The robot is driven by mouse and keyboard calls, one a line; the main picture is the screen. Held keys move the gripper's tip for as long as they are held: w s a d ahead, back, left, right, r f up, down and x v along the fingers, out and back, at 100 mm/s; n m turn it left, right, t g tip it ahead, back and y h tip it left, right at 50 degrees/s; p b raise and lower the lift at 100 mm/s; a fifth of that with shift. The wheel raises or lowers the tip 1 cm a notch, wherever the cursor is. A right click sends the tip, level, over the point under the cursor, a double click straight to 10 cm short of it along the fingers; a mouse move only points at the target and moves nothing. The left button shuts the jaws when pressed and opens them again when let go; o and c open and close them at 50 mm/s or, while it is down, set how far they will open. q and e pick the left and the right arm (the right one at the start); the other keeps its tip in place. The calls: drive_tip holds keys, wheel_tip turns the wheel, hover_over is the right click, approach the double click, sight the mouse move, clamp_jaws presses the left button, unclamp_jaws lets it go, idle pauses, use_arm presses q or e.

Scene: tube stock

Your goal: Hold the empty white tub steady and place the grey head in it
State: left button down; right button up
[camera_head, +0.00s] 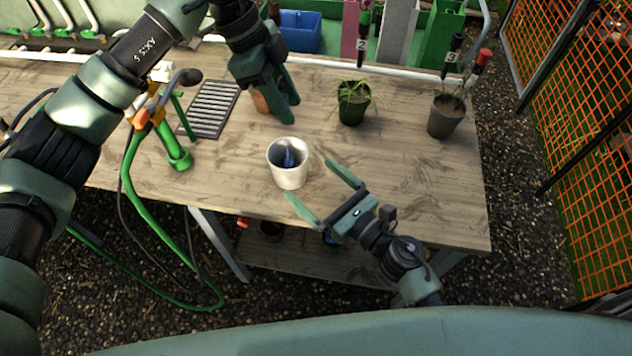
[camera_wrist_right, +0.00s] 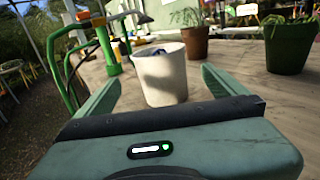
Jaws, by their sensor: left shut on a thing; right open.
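The white tub (camera_head: 290,180) stands upright near the table's front edge. A dark blue piece (camera_head: 289,158) shows inside it, so it does not look empty. In the right wrist view the tub (camera_wrist_right: 162,80) stands ahead, between the open fingers. My right gripper (camera_head: 308,178) is open beside the tub's right side; I cannot tell whether it touches. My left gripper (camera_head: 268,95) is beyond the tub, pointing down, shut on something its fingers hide. A dark grey rounded head (camera_head: 190,76) shows at the left, by the orange and green hose fitting; I cannot tell whether it is the task's head.
A terracotta pot (camera_head: 262,102) shows below my left gripper. A dark green potted plant (camera_head: 352,110) and a grey pot (camera_head: 446,117) stand to the right. A slotted tray (camera_head: 213,108) and green hose (camera_head: 140,185) are at left. The table's right front is clear.

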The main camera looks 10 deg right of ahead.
sight(280, 152)
use_arm(q)
drive_tip(key=shift+d, duration=0.1)
use_arm(e)
drive_tip(key=x, duration=1.2)
drive_tip(key=shift+c, duration=0.2)
drive_tip(key=shift+d, duration=0.1)
drive_tip(key=c, duration=1.4)
use_arm(q)
drive_tip(key=shift+f, duration=5.3)
drive_tip(key=c, duration=1.4)
unclamp_jaws()
drive_tip(key=shift+f, duration=0.15)
drive_tip(key=o, duration=0.5)
